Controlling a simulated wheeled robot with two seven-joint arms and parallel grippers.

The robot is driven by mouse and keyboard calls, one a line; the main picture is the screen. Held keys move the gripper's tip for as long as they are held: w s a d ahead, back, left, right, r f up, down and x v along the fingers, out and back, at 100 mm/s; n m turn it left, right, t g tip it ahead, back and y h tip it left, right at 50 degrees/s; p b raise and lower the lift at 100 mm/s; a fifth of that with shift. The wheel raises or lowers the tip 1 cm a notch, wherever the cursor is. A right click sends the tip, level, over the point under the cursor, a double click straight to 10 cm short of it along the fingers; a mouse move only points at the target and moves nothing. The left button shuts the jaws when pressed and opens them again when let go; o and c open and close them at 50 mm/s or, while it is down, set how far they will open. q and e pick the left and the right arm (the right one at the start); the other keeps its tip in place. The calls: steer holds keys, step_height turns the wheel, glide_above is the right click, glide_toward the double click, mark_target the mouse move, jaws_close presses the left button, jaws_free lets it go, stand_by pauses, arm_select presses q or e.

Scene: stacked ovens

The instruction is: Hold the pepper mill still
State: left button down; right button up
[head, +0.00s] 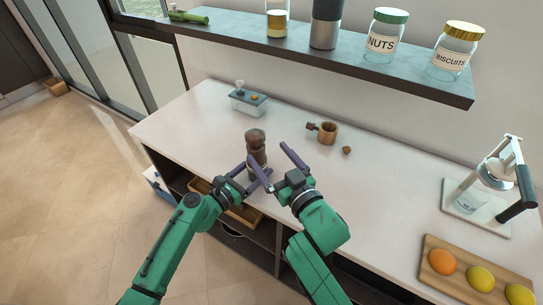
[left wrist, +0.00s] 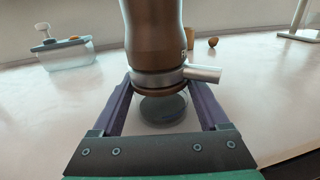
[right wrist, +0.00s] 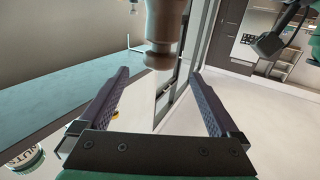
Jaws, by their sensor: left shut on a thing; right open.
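The dark brown pepper mill (head: 256,143) stands upright near the front edge of the white counter. In the left wrist view its body (left wrist: 153,38) rises between my fingers, with a metal collar, a short side stub and a clear base. My left gripper (head: 255,175) is shut on the mill low down, around the collar and base. My right gripper (head: 268,151) is open to the right of the mill. In the right wrist view the mill (right wrist: 164,28) shows beyond and between the spread fingers (right wrist: 162,75). The fingers partly hide its lower part in the head view.
A glass box (head: 248,102) and a wooden mug (head: 327,133) stand behind. A press-like device (head: 492,190) and a fruit board (head: 440,262) are at right. A shelf with jars (head: 387,35) overhangs the back. An open drawer (head: 240,213) lies below the counter edge.

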mark_target(259, 143)
steer(key=shift+s, duration=0.2)
steer(key=shift+d, duration=0.1)
steer(key=x, duration=0.9)
steer(key=shift+f, duration=0.1)
stand_by(0.4)
steer(key=c, duration=1.4)
steer(key=shift+o, duration=0.2)
steer(key=shift+h, duration=0.3)
